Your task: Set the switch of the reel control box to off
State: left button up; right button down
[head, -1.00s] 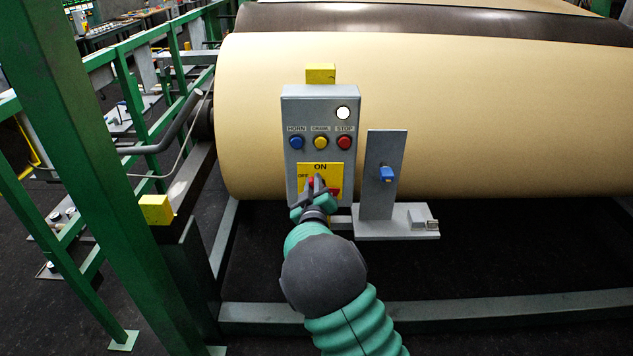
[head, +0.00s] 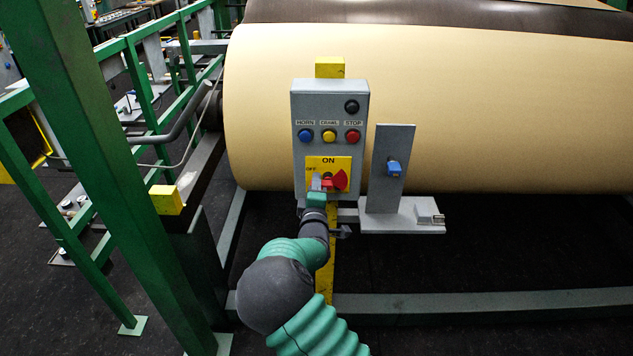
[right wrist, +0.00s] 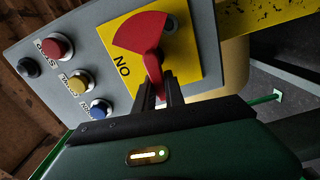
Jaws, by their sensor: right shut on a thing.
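The grey reel control box (head: 300,130) stands in front of the big roll, with a dark round lamp (head: 351,106) at its top right. Its red switch (head: 341,180) sits on a yellow plate (head: 343,163) marked ON at the top and OFF at the left. In the right wrist view the red switch (right wrist: 143,35) has a fan-shaped part, and its narrow handle points toward the OFF side. My right gripper (head: 317,188) is shut on this handle; the fingers (right wrist: 161,92) stand on both sides of it there. The handle's tip is partly hidden. My left gripper is not in view.
Blue (head: 305,135), yellow (head: 329,135) and red (head: 352,136) buttons sit above the switch. A grey bracket with a blue knob (head: 394,167) stands close at the right. A green post (head: 75,130) and railings are at the left.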

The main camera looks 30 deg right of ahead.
jog(key=shift+a+f+n, duration=0.1)
jog(key=shift+f+n, duration=0.25)
jog(key=shift+n, duration=0.25)
jog(key=shift+f, duration=0.1)
jog(key=c, duration=1.6)
grip_release()
jog(key=shift+o, duration=1)
